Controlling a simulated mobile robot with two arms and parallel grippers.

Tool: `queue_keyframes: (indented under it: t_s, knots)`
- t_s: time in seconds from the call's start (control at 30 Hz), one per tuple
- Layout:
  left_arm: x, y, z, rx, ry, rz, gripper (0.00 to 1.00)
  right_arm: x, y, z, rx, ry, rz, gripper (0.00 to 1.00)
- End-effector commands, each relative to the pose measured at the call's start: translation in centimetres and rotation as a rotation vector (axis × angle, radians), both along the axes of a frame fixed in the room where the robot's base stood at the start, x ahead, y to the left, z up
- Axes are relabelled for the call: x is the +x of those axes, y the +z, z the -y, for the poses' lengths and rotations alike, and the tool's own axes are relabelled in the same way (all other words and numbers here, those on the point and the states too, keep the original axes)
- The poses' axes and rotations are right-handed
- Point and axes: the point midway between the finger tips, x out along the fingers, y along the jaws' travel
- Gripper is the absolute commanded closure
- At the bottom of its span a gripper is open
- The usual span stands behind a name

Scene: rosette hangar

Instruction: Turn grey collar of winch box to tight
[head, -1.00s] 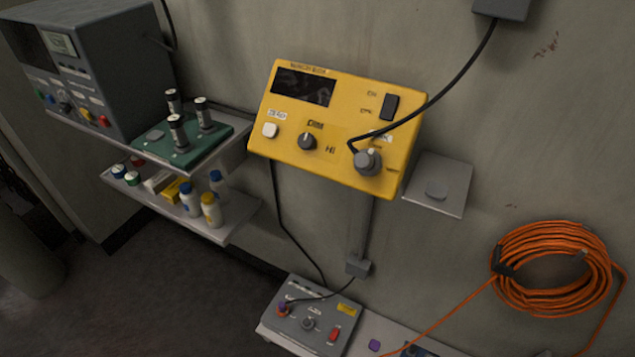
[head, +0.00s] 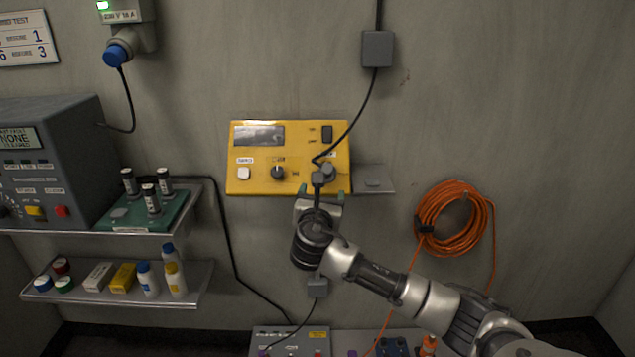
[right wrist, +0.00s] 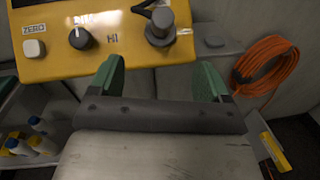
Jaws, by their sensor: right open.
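The yellow box (head: 260,182) hangs on the wall; I take it for the winch box, its title being too small to read. A grey collar (head: 328,171) with a black cable sits at its lower right. The collar shows larger in the right wrist view (right wrist: 160,32), with a stubby grip on top. My right gripper (head: 320,190) is open, its green fingertips just below the box's lower edge. In the right wrist view the fingers (right wrist: 160,75) are apart and empty, with the collar ahead, above the gap between them. My left gripper is not in view.
A dark knob (head: 278,173) and a white button (head: 243,173) share the box's face. A small grey shelf (head: 382,180) adjoins it at right. An orange cable coil (head: 430,215) hangs further right. Shelves with bottles (head: 195,297) stand at left.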

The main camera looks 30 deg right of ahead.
Motion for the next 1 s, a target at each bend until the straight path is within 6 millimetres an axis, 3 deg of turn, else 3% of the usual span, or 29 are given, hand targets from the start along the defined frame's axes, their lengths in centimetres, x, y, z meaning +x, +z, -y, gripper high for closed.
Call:
queue_keyframes:
  t_s: [0.17, 0.5, 0.97, 1.0]
  knots:
    - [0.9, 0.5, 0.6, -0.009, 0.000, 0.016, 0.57, 2.5, 0.1, 2.1, 0.003, -0.004, 0.000, 0.22]
    - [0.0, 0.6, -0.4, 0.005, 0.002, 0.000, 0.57, 6.7, 0.0, 5.4, 0.004, -0.001, -0.001, 0.22]
    - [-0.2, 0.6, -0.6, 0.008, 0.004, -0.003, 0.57, 7.5, -0.1, 6.1, 0.006, 0.001, -0.001, 0.22]
    - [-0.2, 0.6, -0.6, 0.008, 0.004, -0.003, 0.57, 7.5, -0.1, 6.1, 0.006, 0.001, -0.001, 0.27]
